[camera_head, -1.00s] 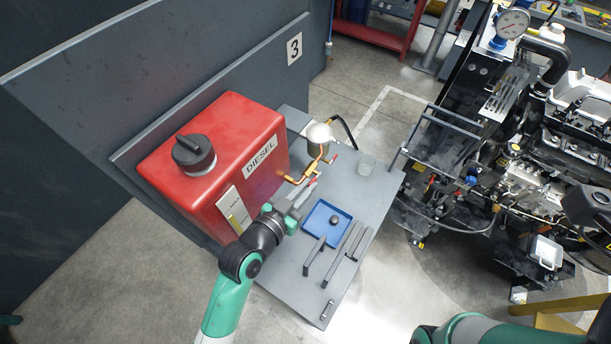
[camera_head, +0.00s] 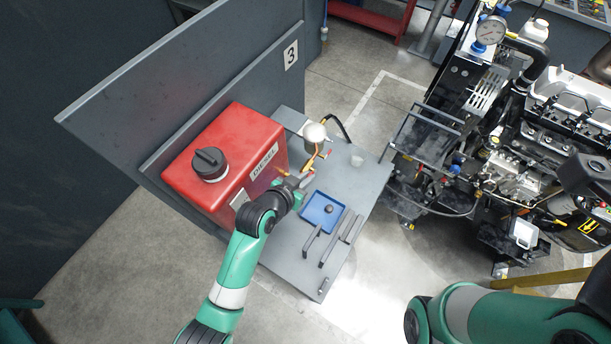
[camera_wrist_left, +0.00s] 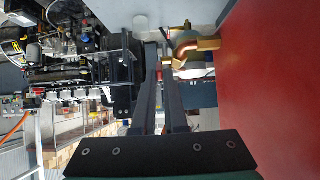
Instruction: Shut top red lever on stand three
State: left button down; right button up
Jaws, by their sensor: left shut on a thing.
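Stand three carries a red diesel tank (camera_head: 240,140) with brass piping (camera_head: 308,163) on its right side. One small red lever (camera_head: 330,152) shows at the far end of the piping. Another red lever end (camera_head: 313,172) shows at the tips of my left gripper (camera_head: 305,180). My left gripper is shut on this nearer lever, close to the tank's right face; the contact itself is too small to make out. In the left wrist view, the long fingers (camera_wrist_left: 159,55) converge beside the brass pipe (camera_wrist_left: 195,46). My right gripper is out of view.
A blue tray (camera_head: 325,212) with a dark round part and several dark bars (camera_head: 341,238) lie on the grey stand top (camera_head: 372,180). A clear cup (camera_head: 357,160) and a white-topped filter (camera_head: 315,133) stand behind. The engine (camera_head: 520,150) is at the right.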

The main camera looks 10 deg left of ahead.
pick_arm(q)
jog(key=c, duration=1.2)
grip_release()
jog(key=shift+c, duration=0.2)
